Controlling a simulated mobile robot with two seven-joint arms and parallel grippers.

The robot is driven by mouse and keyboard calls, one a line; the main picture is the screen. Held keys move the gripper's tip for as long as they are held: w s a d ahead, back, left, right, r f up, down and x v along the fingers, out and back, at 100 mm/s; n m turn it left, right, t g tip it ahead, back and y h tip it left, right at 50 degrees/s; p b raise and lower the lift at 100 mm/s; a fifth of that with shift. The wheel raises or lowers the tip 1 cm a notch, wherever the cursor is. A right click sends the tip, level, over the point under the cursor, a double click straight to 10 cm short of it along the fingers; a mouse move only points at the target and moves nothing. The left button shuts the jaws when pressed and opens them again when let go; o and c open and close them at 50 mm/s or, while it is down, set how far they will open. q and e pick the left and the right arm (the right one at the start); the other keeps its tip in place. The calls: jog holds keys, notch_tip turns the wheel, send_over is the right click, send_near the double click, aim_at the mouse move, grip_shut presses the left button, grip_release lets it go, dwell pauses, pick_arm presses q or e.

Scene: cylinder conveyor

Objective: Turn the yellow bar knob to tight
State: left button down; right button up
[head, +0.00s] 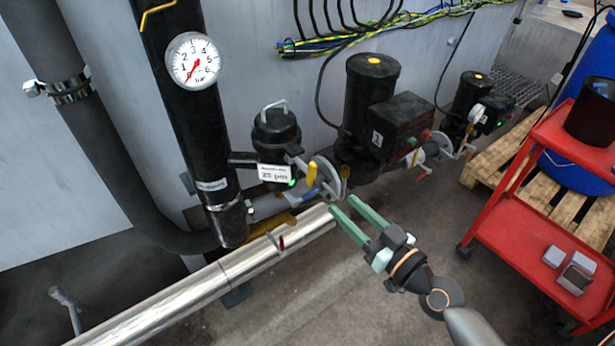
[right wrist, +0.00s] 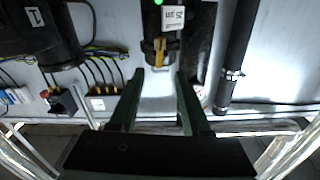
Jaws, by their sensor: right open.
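A yellow bar knob (head: 312,173) shows in the head view beside the black filter housing (head: 275,135) with the white label. In the right wrist view the yellow bar (right wrist: 160,50) is near the top centre, ahead of the gap between my fingers and lengthwise along the picture's vertical. My right gripper (head: 342,203) is open and empty, with green fingers apart. In the head view its tips are just below and right of the knob, near the grey valve flange. I see no contact with the knob. My left gripper is not in view.
A blue lever (head: 311,194) sits just below the knob. A shiny pipe (head: 220,272) runs along the lower left. Black pumps (head: 370,95) stand behind the gripper. A red cart (head: 525,225) stands at the right. The floor between pipe and cart is open.

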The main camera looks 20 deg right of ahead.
aim_at(315, 177)
jog(key=p+x, duration=0.2)
jog(key=x, duration=0.9)
jog(key=shift+w, duration=0.25)
jog(key=shift+w+a+f, duration=0.1)
jog(key=shift+w+a, duration=0.1)
jog(key=shift+w, duration=0.2)
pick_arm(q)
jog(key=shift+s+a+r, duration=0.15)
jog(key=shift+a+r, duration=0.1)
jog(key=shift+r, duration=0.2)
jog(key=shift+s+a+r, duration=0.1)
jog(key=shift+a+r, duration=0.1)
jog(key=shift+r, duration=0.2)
pick_arm(e)
grip_shut()
